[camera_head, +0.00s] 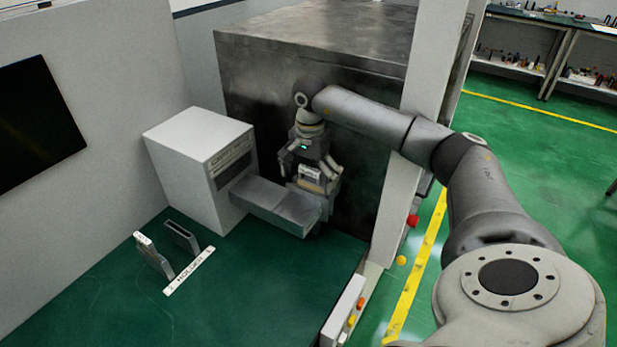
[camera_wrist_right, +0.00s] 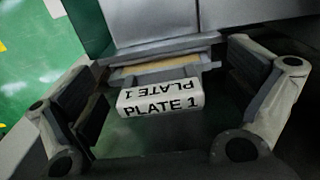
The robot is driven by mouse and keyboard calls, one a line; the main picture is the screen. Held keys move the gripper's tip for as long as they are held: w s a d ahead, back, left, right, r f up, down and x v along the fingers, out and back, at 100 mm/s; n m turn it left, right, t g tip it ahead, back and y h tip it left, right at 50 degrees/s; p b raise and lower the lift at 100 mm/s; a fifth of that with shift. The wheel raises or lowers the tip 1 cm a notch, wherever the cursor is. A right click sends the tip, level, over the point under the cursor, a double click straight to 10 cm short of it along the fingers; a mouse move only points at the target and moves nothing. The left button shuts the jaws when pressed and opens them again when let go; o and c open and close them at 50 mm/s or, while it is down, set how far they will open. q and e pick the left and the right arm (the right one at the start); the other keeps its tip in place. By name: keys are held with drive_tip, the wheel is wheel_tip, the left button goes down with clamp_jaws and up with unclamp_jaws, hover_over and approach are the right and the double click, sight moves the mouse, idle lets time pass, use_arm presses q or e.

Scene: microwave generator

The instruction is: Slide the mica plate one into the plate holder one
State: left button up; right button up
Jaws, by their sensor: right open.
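Mica plate one shows by its white handle marked PLATE 1 (camera_wrist_right: 160,98) in the right wrist view. The handle also shows small in the head view (camera_head: 311,174), at the end of a grey box-shaped part. A tan strip behind the handle sits in a grey slot. My right gripper (camera_head: 316,186) is open, its fingers on either side of the handle with gaps, also in the wrist view (camera_wrist_right: 165,92). Plate holder one (camera_head: 181,237) is an upright grey frame at the label's 1 end and looks empty. My left gripper is out of view.
Beside it, the holder at the 2 end (camera_head: 158,259) has a white-topped piece. The HOLDER label (camera_head: 189,271) lies in front. A white box (camera_head: 196,167) adjoins the grey drawer-like part (camera_head: 276,202). A large dark metal cabinet (camera_head: 312,75) stands behind my gripper.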

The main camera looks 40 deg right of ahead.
drive_tip(key=c, duration=1.9)
drive_tip(key=shift+r+p, duration=2.25)
drive_tip(key=shift+r, duration=0.75)
